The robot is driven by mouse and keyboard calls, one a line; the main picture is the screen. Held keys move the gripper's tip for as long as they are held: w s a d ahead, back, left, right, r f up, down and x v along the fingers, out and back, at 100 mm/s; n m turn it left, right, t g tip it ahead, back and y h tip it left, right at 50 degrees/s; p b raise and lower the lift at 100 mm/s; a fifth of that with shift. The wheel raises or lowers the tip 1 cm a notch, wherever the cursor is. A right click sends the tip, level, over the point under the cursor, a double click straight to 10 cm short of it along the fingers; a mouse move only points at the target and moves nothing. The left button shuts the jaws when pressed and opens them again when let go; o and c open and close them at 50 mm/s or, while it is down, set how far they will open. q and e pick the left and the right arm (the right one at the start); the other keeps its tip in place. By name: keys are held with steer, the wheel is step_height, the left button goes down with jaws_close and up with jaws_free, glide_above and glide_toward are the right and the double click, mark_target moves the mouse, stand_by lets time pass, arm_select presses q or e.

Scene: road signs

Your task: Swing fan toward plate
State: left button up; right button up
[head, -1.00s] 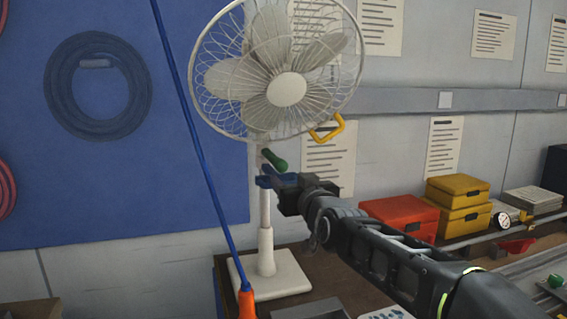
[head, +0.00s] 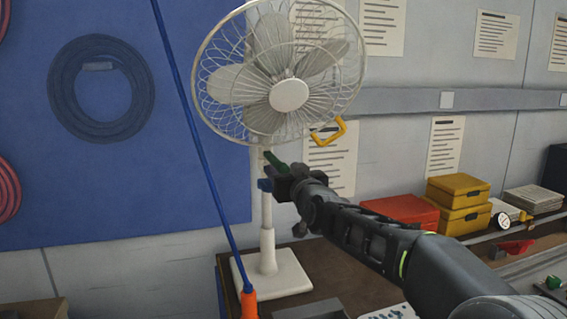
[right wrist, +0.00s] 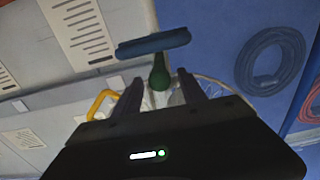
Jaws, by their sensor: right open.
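A white standing fan (head: 289,95) with a round wire cage stands on a white square base (head: 270,275) on the workbench. A yellow handle (head: 328,131) sticks out at the cage's lower right. A green grip (head: 270,157) sits at the fan's neck, with a blue part (head: 265,185) just below on the pole. My right gripper (head: 281,172) is open at the neck. In the right wrist view the green grip (right wrist: 160,75) shows between the open fingers, near a blue bar (right wrist: 153,43); contact cannot be told. My left gripper is not in view. I cannot make out a plate.
A slanted blue rod with an orange end (head: 249,303) stands in front of the fan, left of the pole. Red (head: 402,209) and yellow boxes (head: 458,191) sit on the bench to the right. A blue board (head: 120,180) with coiled hose is behind.

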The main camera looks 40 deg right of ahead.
steer(key=shift+w+d, duration=0.25)
steer(key=shift+w, duration=0.4)
jaws_close()
stand_by(1.0)
